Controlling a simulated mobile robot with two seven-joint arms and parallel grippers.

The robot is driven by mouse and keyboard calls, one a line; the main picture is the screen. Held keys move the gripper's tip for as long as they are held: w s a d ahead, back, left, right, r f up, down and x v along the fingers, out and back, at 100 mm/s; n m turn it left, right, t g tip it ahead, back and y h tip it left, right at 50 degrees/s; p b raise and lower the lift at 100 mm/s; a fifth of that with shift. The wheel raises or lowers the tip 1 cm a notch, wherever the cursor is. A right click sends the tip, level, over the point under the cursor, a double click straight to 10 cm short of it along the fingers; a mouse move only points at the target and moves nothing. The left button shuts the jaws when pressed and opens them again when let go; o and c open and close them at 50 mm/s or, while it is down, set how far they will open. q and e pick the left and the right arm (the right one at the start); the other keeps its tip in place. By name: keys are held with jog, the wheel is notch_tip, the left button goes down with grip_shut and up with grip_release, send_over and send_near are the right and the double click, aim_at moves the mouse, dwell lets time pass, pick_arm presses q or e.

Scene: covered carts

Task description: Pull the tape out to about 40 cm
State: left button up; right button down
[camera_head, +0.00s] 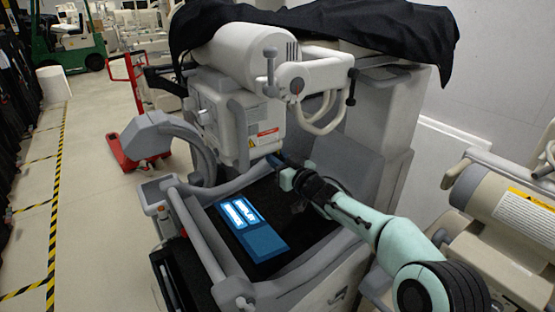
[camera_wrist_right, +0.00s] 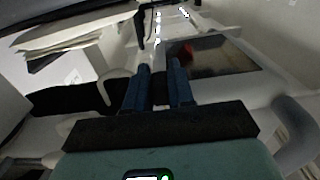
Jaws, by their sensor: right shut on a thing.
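My right gripper (camera_head: 280,168) reaches in from the right over the black top of the grey cart (camera_head: 235,282). Its blue fingers are close to the front of the cart's white upper housing (camera_head: 226,112). In the right wrist view the two fingers of the right gripper (camera_wrist_right: 160,72) stand a little apart, with a dark patch between them. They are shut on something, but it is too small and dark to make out. I cannot pick out the tape or its case in either view. My left gripper is not in view.
A flat blue panel with lit white areas (camera_head: 240,214) lies on the cart top. A black cover (camera_head: 415,38) drapes the machine's top. A beige machine (camera_head: 510,215) stands at right. A red pallet jack (camera_head: 122,150) stands at left, beside clear floor with yellow-black tape (camera_head: 58,190).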

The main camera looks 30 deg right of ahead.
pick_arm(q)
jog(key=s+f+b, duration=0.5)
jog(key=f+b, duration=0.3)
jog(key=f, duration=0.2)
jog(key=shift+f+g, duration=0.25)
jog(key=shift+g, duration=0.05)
pick_arm(e)
notch_tip(320, 180, down, 15)
jog(key=c, duration=1)
grip_release()
jog(key=shift+c, duration=0.2)
jog(key=shift+r, duration=0.1)
jog(key=shift+r, duration=0.1)
